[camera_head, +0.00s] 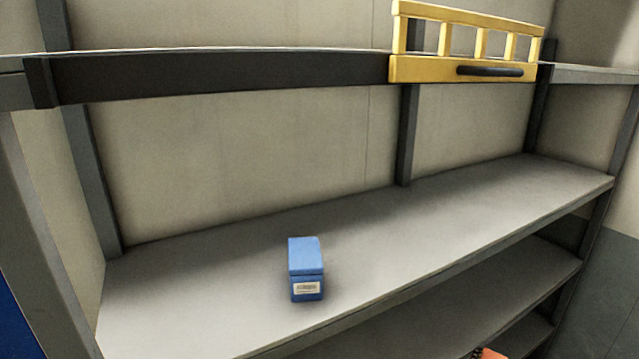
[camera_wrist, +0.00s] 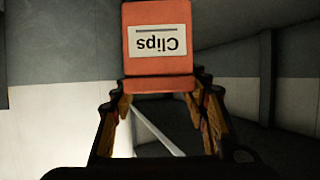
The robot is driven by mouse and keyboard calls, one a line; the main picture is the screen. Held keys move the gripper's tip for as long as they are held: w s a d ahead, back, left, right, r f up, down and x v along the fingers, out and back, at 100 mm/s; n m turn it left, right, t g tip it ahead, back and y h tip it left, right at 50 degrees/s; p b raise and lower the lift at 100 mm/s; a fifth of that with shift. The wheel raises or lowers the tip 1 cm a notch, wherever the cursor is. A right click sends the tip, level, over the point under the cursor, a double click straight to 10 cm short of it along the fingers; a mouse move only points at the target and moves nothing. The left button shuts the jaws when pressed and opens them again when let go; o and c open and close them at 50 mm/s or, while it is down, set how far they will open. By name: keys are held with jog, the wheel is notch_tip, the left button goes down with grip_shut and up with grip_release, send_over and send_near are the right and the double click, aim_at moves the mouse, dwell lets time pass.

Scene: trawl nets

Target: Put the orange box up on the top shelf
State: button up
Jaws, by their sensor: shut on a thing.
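The orange box (camera_wrist: 158,72) has a white label reading "Clips", which appears upside down in the wrist view. My gripper (camera_wrist: 160,92) is shut on it, with a finger at each side of its lower end. In the head view only a small orange piece (camera_head: 490,354) shows at the bottom edge, low in front of the shelving; the rest is cut off. The top shelf (camera_head: 220,75) runs across the upper part of the head view, with a dark front rail on its left part. Its upper surface is seen almost edge-on.
A yellow gate with a dark handle (camera_head: 490,71) stands on the right part of the top shelf's front. A blue box (camera_head: 306,270) stands on the middle shelf (camera_head: 430,225), otherwise clear. Grey uprights flank the shelves. Lower shelves (camera_head: 500,300) lie below.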

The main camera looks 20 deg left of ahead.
notch_tip(320, 180, up, 16)
jog(key=p, duration=1.3)
jog(key=shift+d+f, duration=0.15)
jog(key=shift+d, duration=0.1)
